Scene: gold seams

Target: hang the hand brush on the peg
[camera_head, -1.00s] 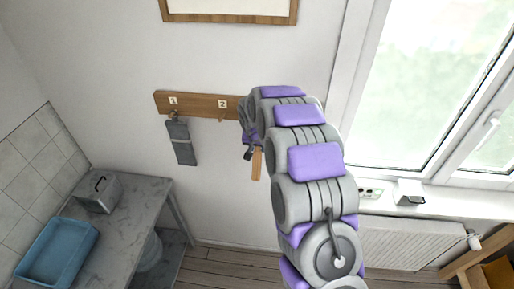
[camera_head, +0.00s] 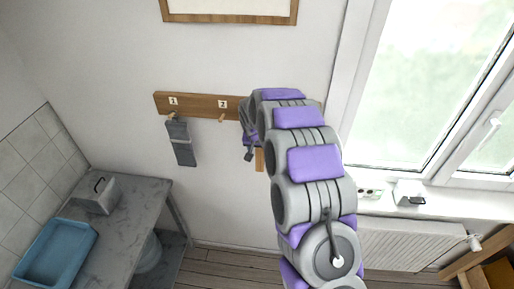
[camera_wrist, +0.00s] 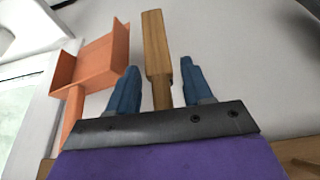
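The hand brush shows as a wooden bar (camera_wrist: 156,45) between my fingers in the wrist view, and as a short upright strip (camera_head: 259,160) below my gripper in the head view. Its upper end and any bristles are hidden. My gripper (camera_wrist: 160,85) is open, with a blue finger on each side of the bar and a gap visible on both sides. In the head view my arm hides most of my gripper and the peg behind it. The wooden peg board (camera_head: 198,105) is on the wall, with a bare peg (camera_head: 221,118) under label 2.
An orange dustpan (camera_wrist: 98,62) is close beside my left finger in the wrist view. A counter (camera_head: 130,205) with a blue tub (camera_head: 57,250) stands left; a window and radiator (camera_head: 405,245) are right.

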